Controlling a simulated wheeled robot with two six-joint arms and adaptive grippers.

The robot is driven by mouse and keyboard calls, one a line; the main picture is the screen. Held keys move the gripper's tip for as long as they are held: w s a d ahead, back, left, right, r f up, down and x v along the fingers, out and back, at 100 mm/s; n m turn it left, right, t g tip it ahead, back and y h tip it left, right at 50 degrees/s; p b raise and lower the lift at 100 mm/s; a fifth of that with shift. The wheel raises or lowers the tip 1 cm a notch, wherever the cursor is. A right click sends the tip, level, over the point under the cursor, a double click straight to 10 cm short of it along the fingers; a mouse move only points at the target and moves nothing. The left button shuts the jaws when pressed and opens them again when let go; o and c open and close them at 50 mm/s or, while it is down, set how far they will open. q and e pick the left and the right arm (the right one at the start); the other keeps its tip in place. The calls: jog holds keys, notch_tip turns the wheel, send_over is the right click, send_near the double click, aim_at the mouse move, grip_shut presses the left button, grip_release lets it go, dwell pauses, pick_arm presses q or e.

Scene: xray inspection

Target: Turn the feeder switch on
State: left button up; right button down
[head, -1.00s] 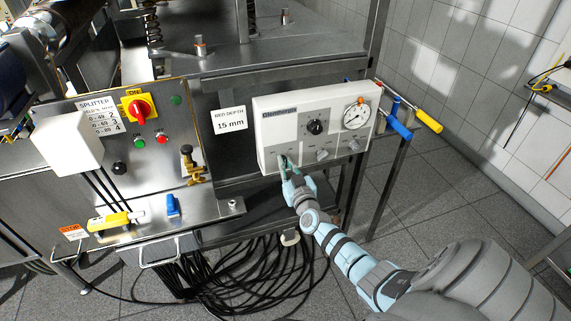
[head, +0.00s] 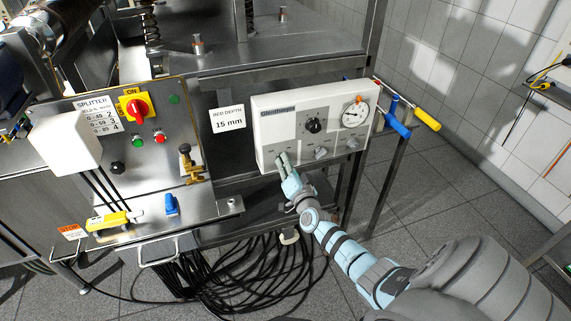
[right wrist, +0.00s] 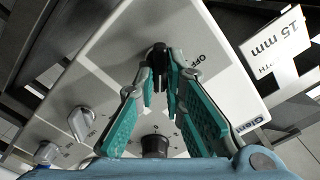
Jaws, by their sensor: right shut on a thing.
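The white control box (head: 335,104) hangs on the machine frame. A black dial (head: 313,125), a round gauge (head: 354,114) and two small grey knobs show on its face. My right gripper (head: 281,158) reaches the box's lower left corner, and its fingers hide the switch there in the head view. In the right wrist view, the teal fingers of the right gripper (right wrist: 162,84) are closed around a dark switch (right wrist: 157,50), with an OFF label beside it. Its exact setting is hard to tell. My left gripper is not in view.
A steel splitter panel (head: 150,165) with a red-yellow rotary switch (head: 138,108) stands left of the box. Blue and yellow handles (head: 425,119) stick out at its right. Black cables (head: 240,275) hang below. The floor at the right is open.

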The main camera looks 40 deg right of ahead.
jog(key=shift+r+m, duration=0.1)
jog(key=shift+m, duration=0.3)
jog(key=c, duration=1.7)
grip_release()
jog(key=shift+w, duration=0.1)
jog(key=v, duration=1.2)
jog(key=shift+w+a+f, duration=0.1)
jog(key=shift+f, duration=0.1)
